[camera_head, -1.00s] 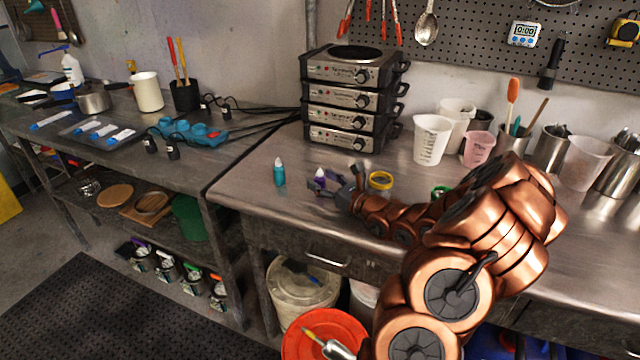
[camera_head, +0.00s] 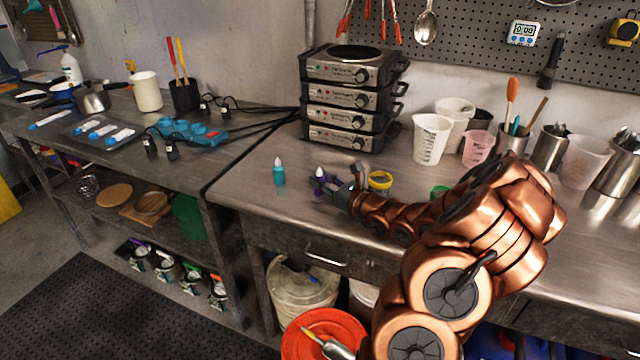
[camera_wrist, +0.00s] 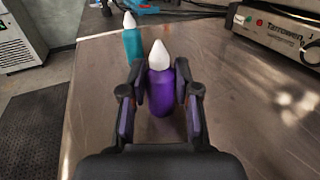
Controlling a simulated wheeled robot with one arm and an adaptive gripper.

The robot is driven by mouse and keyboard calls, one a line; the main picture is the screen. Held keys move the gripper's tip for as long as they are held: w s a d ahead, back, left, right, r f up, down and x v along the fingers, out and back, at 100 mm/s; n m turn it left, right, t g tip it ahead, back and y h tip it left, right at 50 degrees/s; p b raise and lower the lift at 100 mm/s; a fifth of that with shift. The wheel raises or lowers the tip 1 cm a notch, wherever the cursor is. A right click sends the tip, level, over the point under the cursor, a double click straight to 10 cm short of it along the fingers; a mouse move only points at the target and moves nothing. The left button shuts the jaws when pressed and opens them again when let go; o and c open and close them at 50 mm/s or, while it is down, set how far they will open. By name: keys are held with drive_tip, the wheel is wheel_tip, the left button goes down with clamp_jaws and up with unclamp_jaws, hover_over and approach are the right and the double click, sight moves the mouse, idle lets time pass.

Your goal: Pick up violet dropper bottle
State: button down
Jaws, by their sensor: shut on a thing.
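The violet dropper bottle (camera_wrist: 162,92) has a white pointed cap and stands upright between the fingers of my gripper (camera_wrist: 159,98) in the wrist view. My gripper is shut on it, with a finger on each side of its body. In the head view the violet bottle (camera_head: 319,184) shows small at the tip of my gripper (camera_head: 329,187), partly hidden by the fingers. It is at the steel table top; whether its base touches the table I cannot tell.
A teal dropper bottle (camera_head: 279,174) stands just left of the violet one, and behind it in the wrist view (camera_wrist: 132,42). A yellow tape roll (camera_head: 380,181) lies to the right. Stacked hot plates (camera_head: 352,98) stand behind. The table's left edge is close.

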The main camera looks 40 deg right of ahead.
sight(322, 178)
drive_tip(key=shift+r+b, duration=0.4)
drive_tip(key=shift+r, duration=1.25)
drive_tip(key=shift+s+r, duration=0.15)
drive_tip(key=shift+s, duration=0.15)
drive_tip(key=s, duration=0.2)
drive_tip(key=s+a+b, duration=0.1)
drive_tip(key=s, duration=0.2)
drive_tip(key=s+a+b, duration=0.1)
drive_tip(key=s, duration=0.1)
drive_tip(key=shift+s+r, duration=0.15)
drive_tip(key=shift+s, duration=0.1)
drive_tip(key=s+b, duration=0.1)
drive_tip(key=b, duration=0.2)
drive_tip(key=s+b, duration=0.1)
drive_tip(key=b, duration=0.2)
drive_tip(key=shift+s+a, duration=0.2)
drive_tip(key=shift+a, duration=0.15)
drive_tip(key=s+b, duration=0.3)
drive_tip(key=shift+s+a+r, duration=0.1)
drive_tip(key=shift+a+r, duration=0.15)
drive_tip(key=shift+a, duration=0.1)
drive_tip(key=shift+s+a+r+b, duration=0.2)
drive_tip(key=shift+s+b, duration=0.35)
drive_tip(key=shift+b, duration=0.1)
drive_tip(key=shift+s, duration=0.2)
drive_tip(key=shift+a, duration=0.25)
